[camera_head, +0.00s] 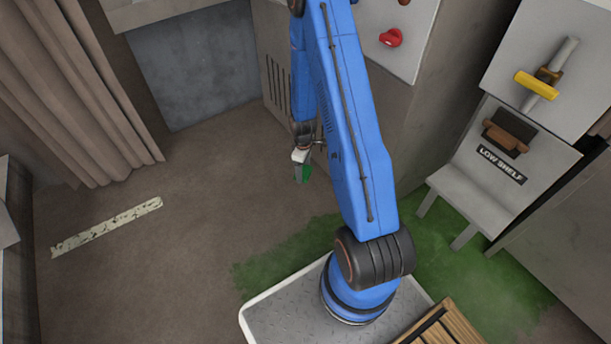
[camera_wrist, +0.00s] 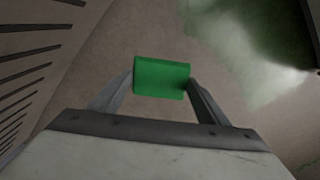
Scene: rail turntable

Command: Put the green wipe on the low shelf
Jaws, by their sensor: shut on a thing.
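The green wipe (camera_wrist: 160,78) is a small green block held between the two fingers of my gripper (camera_wrist: 162,84) in the wrist view. In the head view my gripper (camera_head: 302,165) hangs over the brown floor, left of my blue arm, with the green wipe (camera_head: 303,173) partly hidden at its tip. The low shelf (camera_head: 472,197) is a pale grey ledge at the right, under a "LOW SHELF" label (camera_head: 502,164). Its visible top looks bare. My gripper is well to the left of the shelf, apart from it.
A brown block on a dark plate (camera_head: 508,135) is mounted above the shelf. A yellow handle (camera_head: 537,85) sits on the panel above that. A red knob (camera_head: 391,38) is on a cabinet behind my arm. A slatted wooden piece (camera_head: 450,327) lies at the front.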

